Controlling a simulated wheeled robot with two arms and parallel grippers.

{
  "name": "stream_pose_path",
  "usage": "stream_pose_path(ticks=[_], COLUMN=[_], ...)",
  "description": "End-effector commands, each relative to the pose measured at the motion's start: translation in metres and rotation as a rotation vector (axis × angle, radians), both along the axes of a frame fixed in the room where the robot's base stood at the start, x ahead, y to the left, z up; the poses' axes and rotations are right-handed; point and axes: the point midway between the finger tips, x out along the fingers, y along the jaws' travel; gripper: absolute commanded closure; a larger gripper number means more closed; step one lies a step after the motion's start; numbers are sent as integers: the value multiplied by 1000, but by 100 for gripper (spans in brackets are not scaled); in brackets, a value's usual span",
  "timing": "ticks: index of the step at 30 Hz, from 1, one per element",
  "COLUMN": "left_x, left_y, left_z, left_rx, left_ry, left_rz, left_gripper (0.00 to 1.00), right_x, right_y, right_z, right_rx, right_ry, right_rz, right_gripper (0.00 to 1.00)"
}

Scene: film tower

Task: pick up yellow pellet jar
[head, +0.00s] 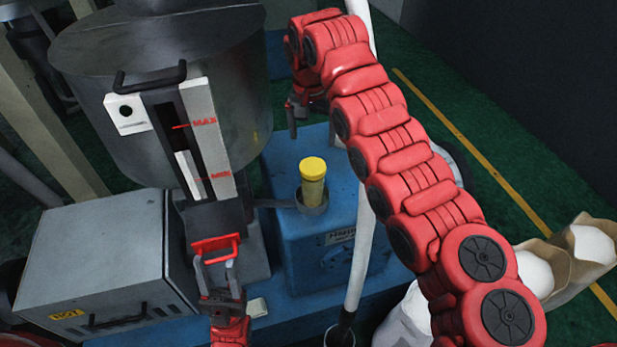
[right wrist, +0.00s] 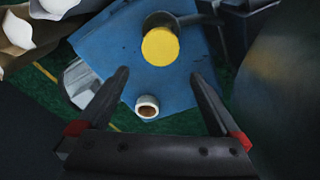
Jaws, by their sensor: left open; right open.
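The yellow pellet jar (head: 313,182) has a bright yellow lid and stands upright in a grey ring holder (head: 312,208) over the blue box. In the right wrist view its lid (right wrist: 160,46) shows from above, just beyond and between the fingertips. My right gripper (head: 299,118) is behind the jar, apart from it, partly hidden by its own arm; its open, empty fingers also show in the right wrist view (right wrist: 159,76). My left gripper (head: 217,270) is open at the red handle (head: 215,245) under the hopper; whether it touches the handle is unclear.
A large grey hopper (head: 215,115) with a MAX/MIN gauge stands left of the jar. The blue box (head: 335,235) is below it. A white pipe (head: 362,250) rises close to the jar's right. Paper sacks (head: 570,262) stand at right. A grey "HOT" box (head: 90,255) is at left.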

Motion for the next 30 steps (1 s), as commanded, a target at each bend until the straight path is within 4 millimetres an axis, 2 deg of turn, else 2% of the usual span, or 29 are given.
stream_pose_path(ticks=[10,15,24,30], left_x=[0,0,0,0], left_y=[0,0,0,0], left_z=[15,31,38,60], left_rx=[0,0,0,0], left_ry=[0,0,0,0], left_rz=[0,0,0,0], left_gripper=[50,50,50,50], right_x=[5,9,10,4], right_y=[1,-3,-2,-4], right_z=[-56,-86,-107,-126], right_rx=[4,1,4,4], right_ry=[2,3,-1,2], right_rz=[2,1,1,0], right_gripper=[0,0,0,0])
